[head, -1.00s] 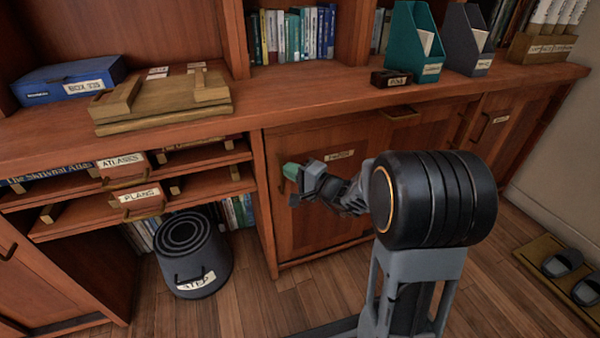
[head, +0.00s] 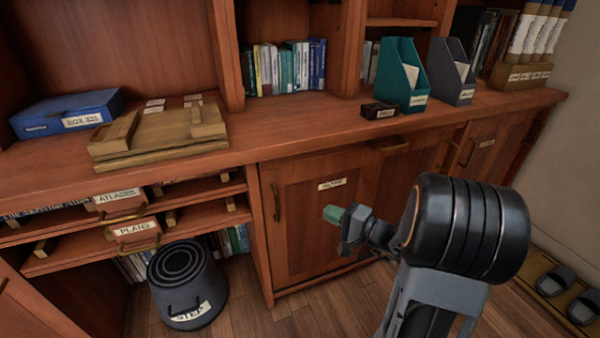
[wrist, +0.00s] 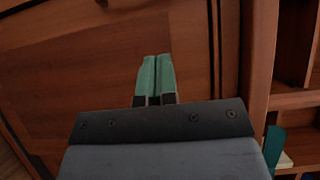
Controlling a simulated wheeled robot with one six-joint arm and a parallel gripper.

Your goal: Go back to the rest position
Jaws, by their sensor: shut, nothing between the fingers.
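My gripper (head: 334,214) is in front of the wooden cabinet door (head: 309,225) below the counter, in the head view. Its green fingertips point left and hold nothing. In the wrist view my gripper (wrist: 155,75) shows its two green fingers side by side and shut, with the wooden cabinet front (wrist: 100,60) behind them. My arm bends back to the right of the head view, over the floor.
The counter (head: 290,135) carries a blue box (head: 66,112), a wooden press-like board (head: 150,150), a small dark box (head: 379,110) and teal (head: 398,85) and grey (head: 453,80) file holders. A dark step stool (head: 187,285) stands on the floor at left. Slippers (head: 555,281) lie at lower right.

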